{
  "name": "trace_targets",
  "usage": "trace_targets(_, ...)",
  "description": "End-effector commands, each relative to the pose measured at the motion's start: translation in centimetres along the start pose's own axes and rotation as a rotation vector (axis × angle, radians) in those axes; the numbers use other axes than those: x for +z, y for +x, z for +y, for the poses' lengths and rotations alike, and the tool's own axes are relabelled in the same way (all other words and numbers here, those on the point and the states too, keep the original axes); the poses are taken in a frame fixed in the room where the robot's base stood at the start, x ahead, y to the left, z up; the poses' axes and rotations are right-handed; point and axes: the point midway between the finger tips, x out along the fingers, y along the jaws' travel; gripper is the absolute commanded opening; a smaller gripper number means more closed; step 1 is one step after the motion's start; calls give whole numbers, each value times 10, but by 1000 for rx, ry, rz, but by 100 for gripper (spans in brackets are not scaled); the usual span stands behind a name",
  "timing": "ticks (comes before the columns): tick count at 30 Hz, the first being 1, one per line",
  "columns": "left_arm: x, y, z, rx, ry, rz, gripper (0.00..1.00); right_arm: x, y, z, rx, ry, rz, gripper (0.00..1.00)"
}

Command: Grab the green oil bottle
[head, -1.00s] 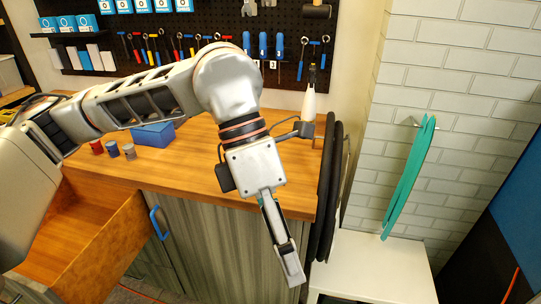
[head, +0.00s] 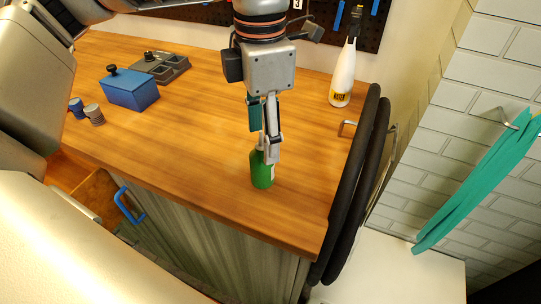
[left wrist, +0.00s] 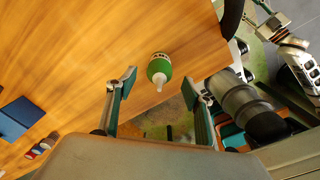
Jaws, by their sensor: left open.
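The green oil bottle (head: 262,176) stands upright near the front edge of the wooden workbench. Its green body and white nozzle also show in the left wrist view (left wrist: 159,67). My left gripper (head: 265,155) points down at the bottle's top in the head view, and its finger hides part of the bottle. In the left wrist view the open fingers (left wrist: 158,87) are well apart, and the bottle shows between and just beyond the tips. Nothing is held. Part of my right gripper (left wrist: 272,22) seems to show at the upper right there, too small to read.
A white spray bottle (head: 343,78) stands at the back right. Black tires (head: 352,190) hang by the bench's right end. Bare wood surrounds the bottle.

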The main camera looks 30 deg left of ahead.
Motion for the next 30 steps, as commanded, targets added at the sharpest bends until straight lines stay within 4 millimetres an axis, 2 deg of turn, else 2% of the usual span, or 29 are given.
trace_targets(3,0,13,0,-1,1,1,52,0,1,1,1,-2,1,37)
trace_targets(8,-1,24,0,-1,1,1,52,0,1,1,2,-2,1,37)
trace_targets(18,-2,68,1,-3,1,2,52,2,2,1,2,-4,-1,37)
trace_targets(25,-2,70,2,-1,1,0,52,2,2,1,3,-4,-1,37)
trace_targets(26,-2,70,2,-1,1,0,46,2,2,1,3,-4,-1,37)
trace_targets(30,-2,70,2,-1,1,0,10,2,2,1,3,-4,-1,37)
